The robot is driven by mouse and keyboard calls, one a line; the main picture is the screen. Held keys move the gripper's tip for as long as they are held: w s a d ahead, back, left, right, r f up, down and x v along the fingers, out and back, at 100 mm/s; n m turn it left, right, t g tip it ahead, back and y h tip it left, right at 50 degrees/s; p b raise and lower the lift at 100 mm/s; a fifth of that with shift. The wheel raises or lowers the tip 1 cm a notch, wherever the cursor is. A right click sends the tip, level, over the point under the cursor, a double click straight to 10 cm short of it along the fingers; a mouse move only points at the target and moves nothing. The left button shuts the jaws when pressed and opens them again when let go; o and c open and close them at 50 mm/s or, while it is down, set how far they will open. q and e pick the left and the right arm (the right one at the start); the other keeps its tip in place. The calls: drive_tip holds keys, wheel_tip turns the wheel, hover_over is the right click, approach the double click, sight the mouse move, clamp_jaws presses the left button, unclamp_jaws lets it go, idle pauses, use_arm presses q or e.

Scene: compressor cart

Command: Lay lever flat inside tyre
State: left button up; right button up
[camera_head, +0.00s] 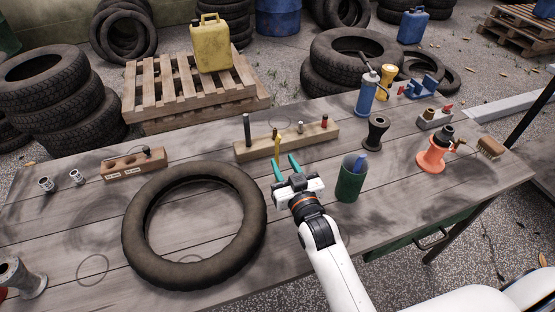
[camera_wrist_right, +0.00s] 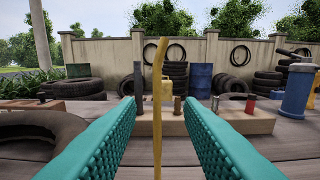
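A dark tyre (camera_head: 136,222) lies flat on the wooden table, left of the middle. A thin yellow lever (camera_head: 277,146) stands upright at the wooden rack (camera_head: 318,137) behind my right gripper. My right gripper (camera_head: 285,165) is open, with teal fingers pointing at the rack. In the right wrist view the lever (camera_wrist_right: 157,110) shows upright between the two spread fingers, with a gap on each side. I cannot tell whether it is fully between the fingertips or just beyond them. The tyre's edge (camera_wrist_right: 40,130) shows at left there. My left gripper is not in view.
A green cup (camera_head: 350,184) holding a blue item stands right of my right gripper. A blue cylinder (camera_head: 366,98), a black spool (camera_head: 376,134) and an orange jack (camera_head: 432,158) stand further right. The tyre's centre shows bare table.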

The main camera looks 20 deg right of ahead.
sight(278, 156)
drive_tip(key=w, duration=0.4)
drive_tip(key=shift+w+a+f, duration=0.2)
drive_tip(key=shift+w, duration=0.35)
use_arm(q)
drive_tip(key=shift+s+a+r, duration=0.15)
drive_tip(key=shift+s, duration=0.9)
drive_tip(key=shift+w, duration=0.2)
use_arm(e)
clamp_jaws()
